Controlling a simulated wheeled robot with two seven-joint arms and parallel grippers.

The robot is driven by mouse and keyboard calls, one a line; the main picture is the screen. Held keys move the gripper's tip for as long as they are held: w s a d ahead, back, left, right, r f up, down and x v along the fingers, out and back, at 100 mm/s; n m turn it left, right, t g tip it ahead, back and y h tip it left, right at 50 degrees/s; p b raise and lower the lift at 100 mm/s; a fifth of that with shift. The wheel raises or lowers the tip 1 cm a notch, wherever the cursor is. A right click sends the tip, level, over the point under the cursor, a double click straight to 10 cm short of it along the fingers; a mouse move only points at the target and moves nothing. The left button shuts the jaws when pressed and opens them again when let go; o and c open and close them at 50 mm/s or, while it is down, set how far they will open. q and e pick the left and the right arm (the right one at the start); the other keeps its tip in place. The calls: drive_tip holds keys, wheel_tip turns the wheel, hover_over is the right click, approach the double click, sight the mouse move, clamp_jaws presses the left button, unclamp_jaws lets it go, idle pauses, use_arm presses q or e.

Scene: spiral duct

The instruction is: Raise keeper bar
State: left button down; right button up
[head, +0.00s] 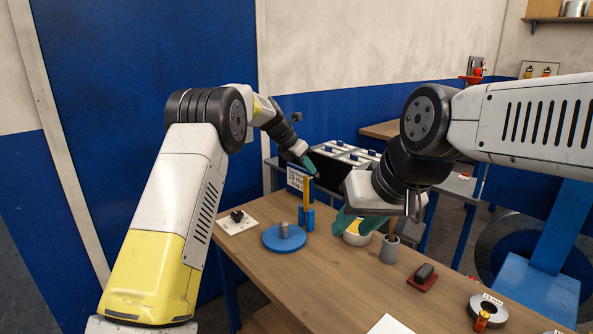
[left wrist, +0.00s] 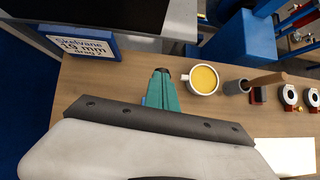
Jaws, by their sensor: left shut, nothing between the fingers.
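An upright yellow bar (head: 306,192) stands between short blue posts (head: 309,219) at the back of the wooden table; I cannot tell for sure that it is the keeper bar. My left gripper (head: 313,170) is shut and empty, its teal fingers close by the bar's top; touching or apart is unclear. The left fingers (left wrist: 163,92) point away over the table in the left wrist view, hiding most of what is beneath. My right gripper (head: 358,223) hangs over the table's middle, its teal fingers apart, with nothing seen between them.
A blue disc (head: 284,238) with a grey cylinder is left of the posts. A yellow-filled white cup (left wrist: 204,79) and a grey holder (head: 389,249) stand near my right gripper. A sign (left wrist: 82,43) is behind. The table's front left (head: 270,275) is clear.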

use_arm(q)
drive_tip(key=shift+w+d+f, duration=0.25)
drive_tip(key=shift+w+d, duration=0.55)
drive_tip(key=shift+d, duration=0.3)
drive_tip(key=shift+w+d+f, duration=0.1)
drive_tip(key=shift+w+d, duration=0.05)
drive_tip(key=shift+d, duration=0.05)
drive_tip(key=shift+d+f, duration=0.1)
drive_tip(key=v, duration=0.8)
